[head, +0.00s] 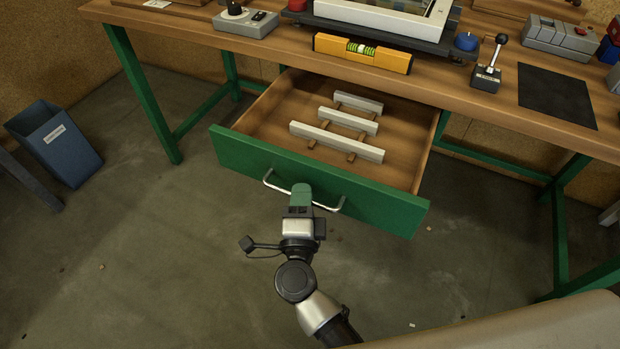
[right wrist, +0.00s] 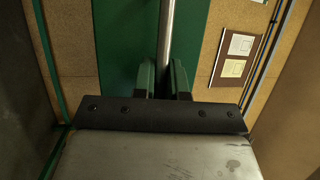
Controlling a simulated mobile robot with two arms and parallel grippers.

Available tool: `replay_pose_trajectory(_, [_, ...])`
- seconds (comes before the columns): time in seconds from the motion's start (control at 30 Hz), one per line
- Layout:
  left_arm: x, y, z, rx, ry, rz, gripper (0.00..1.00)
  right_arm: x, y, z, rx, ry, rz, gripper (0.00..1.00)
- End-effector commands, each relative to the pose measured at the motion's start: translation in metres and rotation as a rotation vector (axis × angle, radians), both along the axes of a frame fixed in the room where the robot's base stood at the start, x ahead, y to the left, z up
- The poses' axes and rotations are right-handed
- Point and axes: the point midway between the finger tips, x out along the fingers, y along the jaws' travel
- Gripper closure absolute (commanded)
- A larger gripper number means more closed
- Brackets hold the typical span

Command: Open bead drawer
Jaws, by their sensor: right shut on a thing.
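The bead drawer (head: 320,182) has a green front and a wooden inside, and stands pulled well out from under the workbench in the head view. Several pale strips (head: 336,141) lie across two wooden rails inside it. My right gripper (head: 301,192) is shut on the metal bar handle (head: 330,207), near the middle of the drawer front. In the right wrist view, the handle bar (right wrist: 167,45) runs between the two green fingers (right wrist: 163,80), with the green drawer front behind it. My left gripper is not in view.
The workbench (head: 440,85) carries a yellow spirit level (head: 362,53), a framed panel on a dark base (head: 385,22), a lever box (head: 489,70) and a black mat (head: 556,95). A blue bin (head: 56,143) stands on the floor at the left. The floor before the drawer is mostly clear.

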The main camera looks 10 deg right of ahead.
Motion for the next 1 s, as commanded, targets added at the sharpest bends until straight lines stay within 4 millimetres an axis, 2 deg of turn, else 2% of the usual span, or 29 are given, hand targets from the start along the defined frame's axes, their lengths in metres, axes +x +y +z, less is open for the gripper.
replay_pose_trajectory(0.5, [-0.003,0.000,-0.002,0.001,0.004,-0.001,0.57,-0.006,0.004,-0.001,0.000,0.001,0.000,1.00])
replay_pose_trajectory(0.53, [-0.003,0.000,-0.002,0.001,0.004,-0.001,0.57,-0.006,0.004,-0.001,0.000,0.001,0.000,0.83])
replay_pose_trajectory(0.57, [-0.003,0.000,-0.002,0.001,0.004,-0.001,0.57,-0.006,0.004,-0.001,0.000,0.001,0.000,0.78])
replay_pose_trajectory(0.87, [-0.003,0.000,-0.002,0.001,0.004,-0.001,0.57,-0.007,0.004,-0.001,0.000,0.001,0.000,0.77])
replay_pose_trajectory(1.0, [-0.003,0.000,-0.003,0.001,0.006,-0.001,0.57,-0.020,0.007,-0.005,-0.001,0.003,0.002,0.77])
